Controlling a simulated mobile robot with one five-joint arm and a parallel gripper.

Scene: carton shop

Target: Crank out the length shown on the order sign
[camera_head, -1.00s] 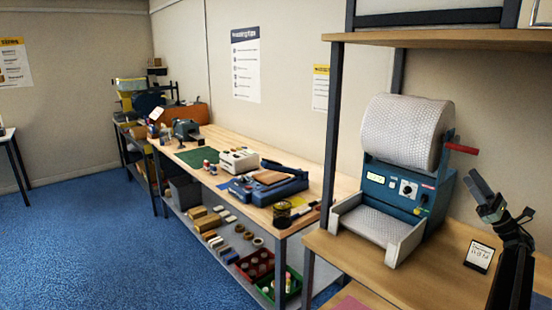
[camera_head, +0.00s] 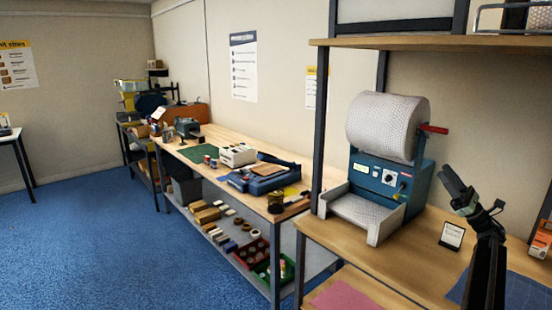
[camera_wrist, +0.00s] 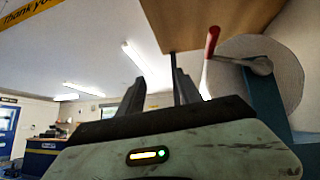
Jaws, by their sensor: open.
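The bubble-wrap dispenser (camera_head: 378,180) stands on the wooden bench at the right, a blue body with a small display and a dial. A large white bubble-wrap roll (camera_head: 386,126) sits on top, and a red-handled crank (camera_head: 432,129) sticks out at its right side. The crank (camera_wrist: 211,42) also shows in the wrist view, beside the roll's round end (camera_wrist: 272,72). A small order sign (camera_head: 452,235) stands on the bench right of the dispenser; its writing is too small to read. My gripper (camera_head: 464,190) is open and empty, right of the dispenser and below the crank, touching neither.
A shelf (camera_head: 440,40) overhangs the dispenser, held by dark posts (camera_head: 318,130). An orange box (camera_head: 540,240) stands at the far right. A long workbench (camera_head: 225,165) with tools runs along the wall; blue floor (camera_head: 110,240) is open at the left.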

